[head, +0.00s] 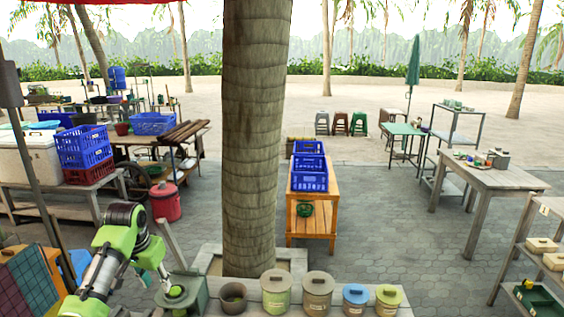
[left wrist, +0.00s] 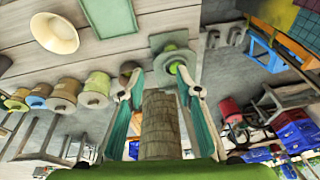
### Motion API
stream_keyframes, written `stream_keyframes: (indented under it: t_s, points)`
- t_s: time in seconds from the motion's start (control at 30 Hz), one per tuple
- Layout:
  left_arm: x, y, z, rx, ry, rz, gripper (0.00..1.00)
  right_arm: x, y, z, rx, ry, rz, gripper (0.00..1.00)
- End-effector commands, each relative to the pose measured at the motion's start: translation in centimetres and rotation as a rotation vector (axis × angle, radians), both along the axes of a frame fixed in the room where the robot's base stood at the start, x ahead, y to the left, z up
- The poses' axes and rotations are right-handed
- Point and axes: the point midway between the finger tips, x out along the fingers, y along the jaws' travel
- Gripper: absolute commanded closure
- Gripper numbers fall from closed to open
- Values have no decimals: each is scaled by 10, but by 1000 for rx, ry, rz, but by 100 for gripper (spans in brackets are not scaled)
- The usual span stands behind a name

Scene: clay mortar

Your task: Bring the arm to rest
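My left arm comes in from the left in the head view, and its green and white gripper (head: 163,276) points down over the near counter. In the left wrist view the two fingers of this gripper (left wrist: 160,77) stand apart with nothing held between them. A dark clay mortar (head: 233,297) stands upright on the counter, right of the gripper and apart from it. It also shows in the left wrist view (left wrist: 130,70), partly behind a fingertip. A green box-like device (head: 193,290) with a round top is just by the fingertips; I cannot tell whether they touch. My right gripper is not in view.
Several lidded canisters, such as a tan one (head: 317,291), line the counter right of the mortar. A palm trunk (head: 254,140) rises just behind the counter. A pale bowl (left wrist: 55,33) and a green tray (left wrist: 108,18) lie on the counter in the left wrist view.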

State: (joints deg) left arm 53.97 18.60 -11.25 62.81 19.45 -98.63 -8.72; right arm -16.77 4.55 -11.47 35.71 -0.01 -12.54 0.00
Motion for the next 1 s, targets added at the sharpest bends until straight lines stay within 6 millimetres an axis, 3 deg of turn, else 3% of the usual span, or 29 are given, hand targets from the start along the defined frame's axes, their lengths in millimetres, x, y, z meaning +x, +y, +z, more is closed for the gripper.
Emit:
stream_keyframes:
  t_s: [0.17,0.27,0.4,0.5,0.7,0.8,1.0]
  points:
    - [-42,-30,-68,26,12,-47,68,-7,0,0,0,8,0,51]
    - [-79,-50,-107,34,12,-73,68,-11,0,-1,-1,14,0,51]
    - [-141,-77,-151,31,10,-99,68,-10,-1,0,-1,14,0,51]
    - [-189,-95,-171,19,4,-108,68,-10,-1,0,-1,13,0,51]
    - [-285,-120,-185,-12,-7,-97,68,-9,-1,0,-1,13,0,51]
    - [-317,-125,-182,-24,-14,-85,68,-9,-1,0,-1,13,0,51]
    - [-362,-131,-171,-40,-20,-60,68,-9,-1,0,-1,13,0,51]
